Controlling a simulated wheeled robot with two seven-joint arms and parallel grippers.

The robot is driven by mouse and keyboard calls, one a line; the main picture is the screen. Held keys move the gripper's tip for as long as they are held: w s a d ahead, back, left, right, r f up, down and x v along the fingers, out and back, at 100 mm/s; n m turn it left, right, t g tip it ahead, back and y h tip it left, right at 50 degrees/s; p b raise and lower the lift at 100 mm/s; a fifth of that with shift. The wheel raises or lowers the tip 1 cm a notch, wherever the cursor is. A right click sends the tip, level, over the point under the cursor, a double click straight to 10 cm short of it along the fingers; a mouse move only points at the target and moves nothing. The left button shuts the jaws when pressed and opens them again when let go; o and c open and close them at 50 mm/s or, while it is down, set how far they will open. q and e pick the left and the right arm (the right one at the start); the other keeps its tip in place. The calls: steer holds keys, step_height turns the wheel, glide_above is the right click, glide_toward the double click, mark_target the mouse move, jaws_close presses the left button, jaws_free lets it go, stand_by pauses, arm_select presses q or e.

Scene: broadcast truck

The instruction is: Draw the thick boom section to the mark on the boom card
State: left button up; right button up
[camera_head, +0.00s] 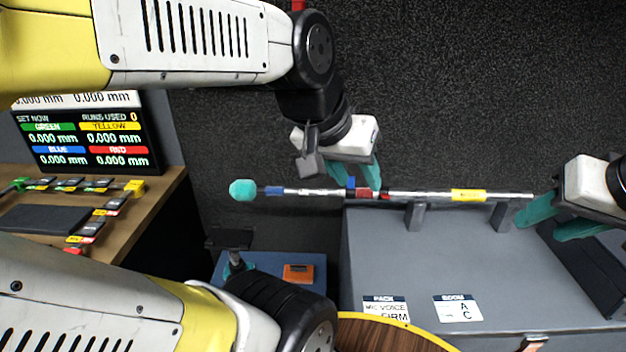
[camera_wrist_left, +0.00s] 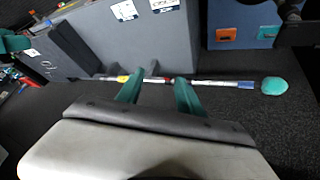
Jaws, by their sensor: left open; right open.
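The boom pole (camera_head: 425,194) lies level across two grey posts on a grey case. It has a yellow band (camera_head: 468,195), red collars (camera_head: 364,193), a blue band (camera_head: 273,191) and a teal foam head (camera_head: 242,190) at its left end. The boom card (camera_head: 458,308) on the case front reads "BOOM A C". My left gripper (camera_head: 357,180) is open at the pole by the red collars; in the left wrist view its fingers (camera_wrist_left: 158,94) are spread, and contact is unclear. My right gripper (camera_head: 543,224) is open near the pole's right end, apparently empty.
A pack card (camera_head: 385,308) is beside the boom card. A desk (camera_head: 150,205) with small coloured modules and a readout screen (camera_head: 90,140) stands at left. A blue case (camera_head: 300,262) with an orange patch and a round wooden top (camera_head: 385,335) are in front.

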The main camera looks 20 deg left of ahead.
arm_select(q)
steer(key=shift+o, duration=1.1)
steer(key=n+g+h, duration=0.2)
steer(key=n+g, duration=0.2)
steer(key=n, duration=1.9)
glide_above(362, 189)
steer(key=s+a, duration=0.1)
steer(key=a, duration=0.2)
step_height(362, 189, down, 18)
steer(key=shift+d+f, duration=0.15)
steer(key=shift+f, duration=0.05)
steer(key=shift+w+f, duration=0.1)
steer(key=shift+f, duration=0.2)
steer(key=x, duration=0.7)
steer(key=shift+d+f, duration=0.1)
steer(key=shift+f, duration=0.25)
